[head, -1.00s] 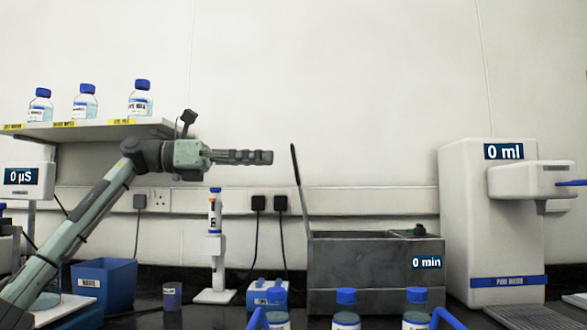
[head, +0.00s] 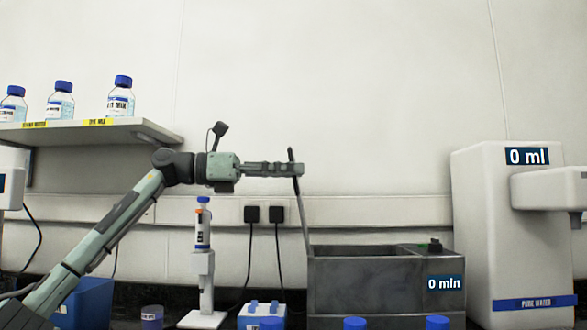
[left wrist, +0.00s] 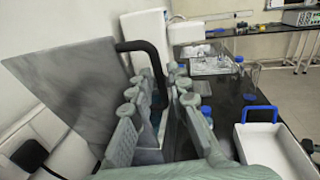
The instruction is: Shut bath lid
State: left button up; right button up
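The bath (head: 365,285) is a grey metal box reading "0 min" at lower right in the head view. Its thin lid (head: 303,215) stands nearly upright at the left edge, so the bath is open. A dark handle (head: 291,156) is at the lid's top. My left gripper (head: 298,169) is level, its fingertips at the lid's upper end. My right gripper is not in view.
A white water dispenser (head: 480,220) stands right of the bath. A pipette stand (head: 203,270) and a blue rack (head: 262,312) are at its left. A bottle shelf (head: 90,133) is above my left arm. Blue-capped bottles (head: 355,323) stand in front. A white tray (left wrist: 275,155) shows in the left wrist view.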

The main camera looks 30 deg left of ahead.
pick_arm(q)
jog(key=shift+w+d, duration=0.25)
jog(key=shift+d, duration=0.05)
jog(key=shift+w+d, duration=0.1)
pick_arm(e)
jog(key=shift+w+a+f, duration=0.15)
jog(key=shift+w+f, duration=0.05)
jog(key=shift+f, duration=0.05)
pick_arm(q)
jog(key=shift+c, duration=0.3)
grip_shut()
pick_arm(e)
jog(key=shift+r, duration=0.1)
pick_arm(q)
jog(key=shift+d+r, duration=0.1)
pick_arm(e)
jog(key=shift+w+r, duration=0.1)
